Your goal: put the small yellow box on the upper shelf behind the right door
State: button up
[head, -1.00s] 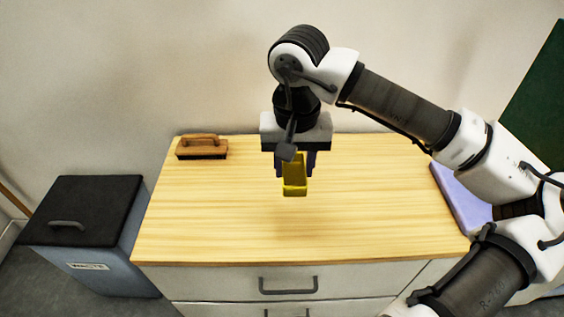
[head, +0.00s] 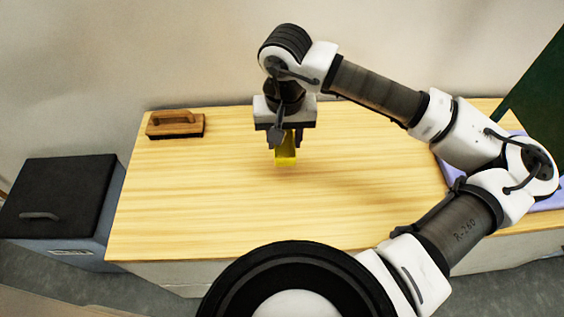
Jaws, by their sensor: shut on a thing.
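The small yellow box (head: 286,156) is in my gripper (head: 285,140), above the middle of the wooden worktop. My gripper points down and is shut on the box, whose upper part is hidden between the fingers. The box appears to hang clear of the worktop, though the exact gap is hard to tell. No upper shelf and no open right door show in this view.
A brown brush (head: 175,124) lies at the back left of the worktop (head: 200,215). A dark-lidded bin (head: 60,195) stands left of the cabinet. A lilac folded item (head: 449,168) lies at the right, partly behind my arm. The left and front worktop is clear.

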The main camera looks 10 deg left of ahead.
send_near(284, 176)
notch_tip(284, 176, down, 5)
jog(key=shift+w+f, duration=0.1)
dwell(0.3)
jog(key=shift+f, duration=0.2)
jog(key=o, duration=0.9)
jog(key=shift+r, duration=0.15)
